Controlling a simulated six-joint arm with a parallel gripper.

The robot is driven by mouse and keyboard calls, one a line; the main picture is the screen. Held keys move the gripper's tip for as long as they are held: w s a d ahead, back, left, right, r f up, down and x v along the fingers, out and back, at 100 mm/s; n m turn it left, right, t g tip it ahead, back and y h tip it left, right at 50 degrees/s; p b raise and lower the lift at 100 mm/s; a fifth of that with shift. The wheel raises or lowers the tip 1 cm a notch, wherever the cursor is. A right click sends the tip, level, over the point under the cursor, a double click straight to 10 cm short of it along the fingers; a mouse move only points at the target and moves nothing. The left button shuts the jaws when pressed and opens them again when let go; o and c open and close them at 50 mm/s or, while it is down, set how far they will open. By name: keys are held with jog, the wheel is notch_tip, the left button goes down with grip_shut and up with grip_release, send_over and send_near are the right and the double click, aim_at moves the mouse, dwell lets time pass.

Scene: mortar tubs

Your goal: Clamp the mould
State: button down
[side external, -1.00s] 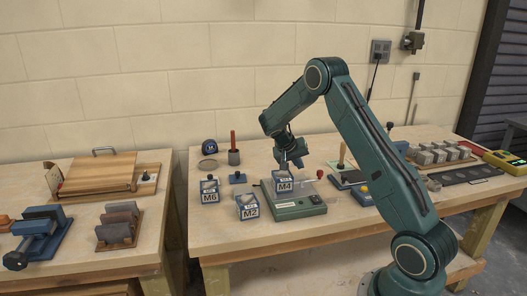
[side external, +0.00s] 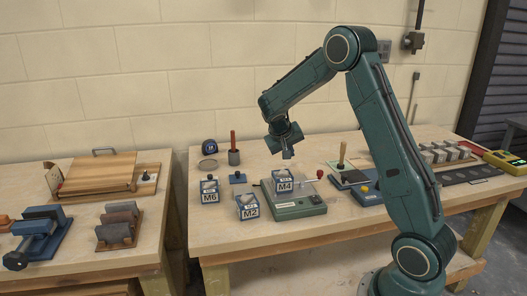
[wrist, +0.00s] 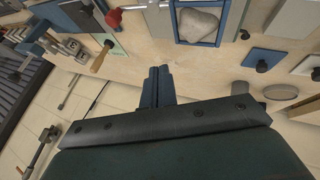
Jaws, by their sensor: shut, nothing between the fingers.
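The mould M4 (side external: 284,183) is a blue box with a white label, sitting upright on the green machine (side external: 295,208). The wrist view shows its blue frame filled with grey mortar (wrist: 198,24). A clamp with a red knob (side external: 320,174) is at the right of the mould; in the wrist view its red knob (wrist: 113,18) is on a metal rod pointing toward the mould. I cannot tell whether the rod touches it. My gripper (side external: 288,154) is above the mould, apart from it, with its fingers (wrist: 158,84) shut and empty.
Moulds M6 (side external: 209,192) and M2 (side external: 247,207) stand left of the machine. A wooden-handled tool (side external: 341,155) stands on a green plate to the right. The bench's front left is clear.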

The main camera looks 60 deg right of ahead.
jog(key=s+a+r+n+t+y, duration=0.1)
jog(key=s+a+r, duration=0.2)
jog(key=a+r, duration=0.2)
jog(key=s+a+r+n+t+y, duration=0.2)
jog(key=s+a+r, duration=0.2)
jog(key=a, duration=0.7)
jog(key=shift+a+r, duration=0.25)
jog(key=shift+r, duration=0.9)
jog(key=s+a+r+n+t+y, duration=0.1)
jog(key=s+a+n+y, duration=0.3)
jog(key=s+a, duration=1)
jog(key=shift+s+n+t, duration=0.6)
jog(key=shift+s+n, duration=0.1)
jog(key=shift+s, duration=0.45)
